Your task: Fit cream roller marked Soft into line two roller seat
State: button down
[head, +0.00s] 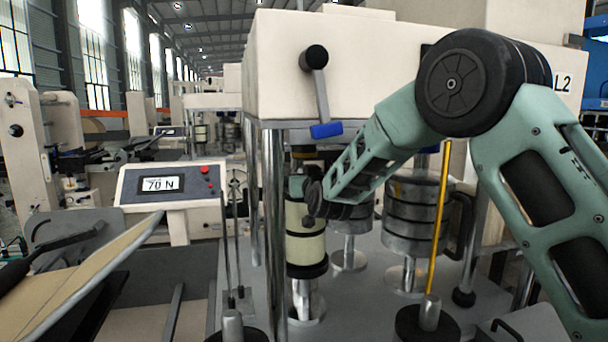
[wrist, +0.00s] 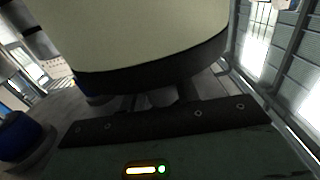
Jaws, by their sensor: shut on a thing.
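A cream roller (head: 305,250) with black bands is upright under the machine housing in the head view. In the wrist view the cream roller (wrist: 140,35) fills the top, with its black end band towards my gripper (wrist: 150,102). My gripper is shut on the roller; its fingertips are mostly hidden in both views. No "Soft" marking is readable. A shiny metal post (head: 305,298) stands directly below the roller, in line with it. I cannot tell whether this post is the seat, or whether roller and post touch. The housing (head: 375,60) carries the label L2.
A lever with a blue grip (head: 326,130) hangs from the housing just above the roller. Metal rollers with dark bands (head: 412,225) stand to the right. A yellow rod (head: 442,220) rises in front of them. A display (head: 160,184) at left reads 70 N. A thin upright column (head: 274,230) stands close left.

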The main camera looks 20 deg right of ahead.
dwell(0.4)
jog(key=c, duration=1)
grip_release()
jog(key=shift+f, duration=0.2)
jog(key=shift+c, duration=0.2)
jog(key=shift+r, duration=0.1)
jog(key=s+b, duration=0.5)
jog(key=s, duration=0.7)
